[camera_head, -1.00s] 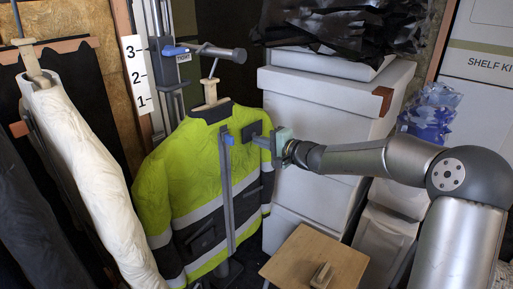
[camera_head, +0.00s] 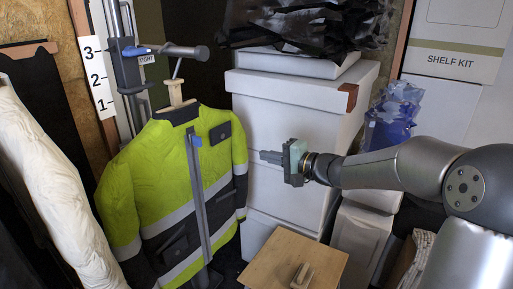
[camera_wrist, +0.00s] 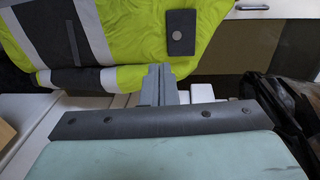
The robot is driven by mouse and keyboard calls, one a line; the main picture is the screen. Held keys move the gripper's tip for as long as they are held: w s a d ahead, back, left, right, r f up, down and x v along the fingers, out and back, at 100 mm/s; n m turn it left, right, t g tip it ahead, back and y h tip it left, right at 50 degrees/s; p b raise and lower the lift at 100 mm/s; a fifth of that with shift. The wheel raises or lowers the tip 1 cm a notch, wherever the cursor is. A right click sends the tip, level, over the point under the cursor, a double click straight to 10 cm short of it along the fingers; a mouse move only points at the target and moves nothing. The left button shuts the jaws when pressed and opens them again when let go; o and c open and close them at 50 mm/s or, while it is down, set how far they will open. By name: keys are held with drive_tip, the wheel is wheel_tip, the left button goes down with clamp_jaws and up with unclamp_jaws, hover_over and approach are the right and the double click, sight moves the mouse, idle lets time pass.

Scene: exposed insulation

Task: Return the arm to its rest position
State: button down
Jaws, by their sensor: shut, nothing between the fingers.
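My gripper (camera_head: 270,157) is in front of the white boxes, to the right of the yellow and navy jacket (camera_head: 170,185), with a clear gap between them in the head view. Its fingers are together and hold nothing. In the wrist view my gripper (camera_wrist: 160,80) points at the jacket (camera_wrist: 125,30), which fills the top with its dark pocket patch. My arm stretches in from the right edge of the head view. The jacket hangs upright on a stand, with a grey zip bar down its front and a small blue tab at the top of it.
White boxes (camera_head: 290,100) are stacked behind my gripper, with black plastic (camera_head: 300,22) on top. A wooden lidded box (camera_head: 270,265) stands below. A rail with a clamp (camera_head: 125,50) and a number strip (camera_head: 98,78) rise behind the jacket. White garment (camera_head: 40,160) hangs at left.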

drive_tip(key=s+a+f+n+g+h+p, duration=0.2)
drive_tip(key=s+a+f+g, duration=0.15)
drive_tip(key=s, duration=0.45)
drive_tip(key=s+a+f+n+g+h+p, duration=0.2)
drive_tip(key=s+n+g, duration=0.15)
drive_tip(key=s, duration=0.45)
drive_tip(key=s+d+n+g+h+p, duration=0.1)
drive_tip(key=s+d+h, duration=0.3)
drive_tip(key=s, duration=0.5)
drive_tip(key=s+d+f+n+g+h+p, duration=0.1)
drive_tip(key=s+d+h+p, duration=0.2)
drive_tip(key=s+d, duration=0.5)
drive_tip(key=shift+s+g+h, duration=0.4)
drive_tip(key=shift+s+h, duration=0.5)
drive_tip(key=shift+f+n, duration=0.1)
drive_tip(key=shift+n, duration=0.15)
